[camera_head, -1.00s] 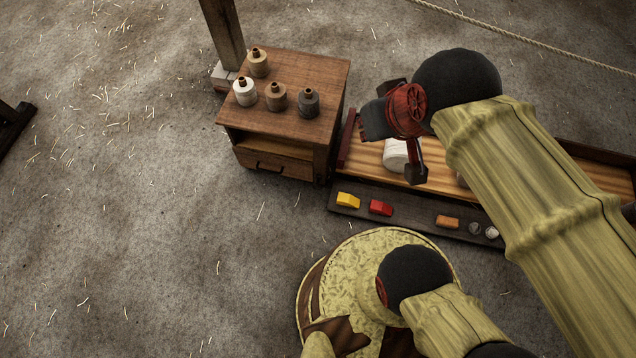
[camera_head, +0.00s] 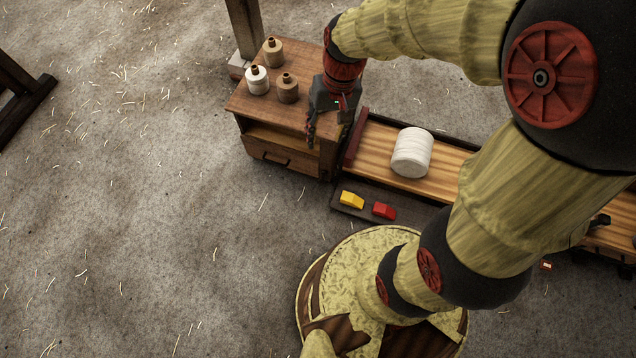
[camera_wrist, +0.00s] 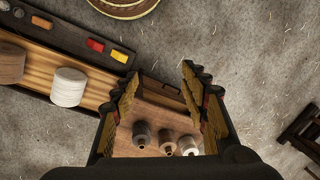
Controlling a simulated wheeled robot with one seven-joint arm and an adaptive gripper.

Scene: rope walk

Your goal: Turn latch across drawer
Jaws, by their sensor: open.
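The drawer (camera_head: 268,153) is in the front of a small wooden cabinet (camera_head: 248,108), below an open shelf, and looks shut. It has a dark handle (camera_head: 276,159). I cannot clearly pick out the latch; it is small or hidden near my gripper. My gripper (camera_head: 311,132) points down over the cabinet's right front corner in the head view. In the wrist view my gripper (camera_wrist: 160,78) is open and empty, its fingers spread on either side of the cabinet (camera_wrist: 153,112), which lies beyond them.
Several small bottles, such as a white one (camera_head: 257,81), stand on the cabinet top close to my gripper. A wooden post (camera_head: 244,28) stands behind.

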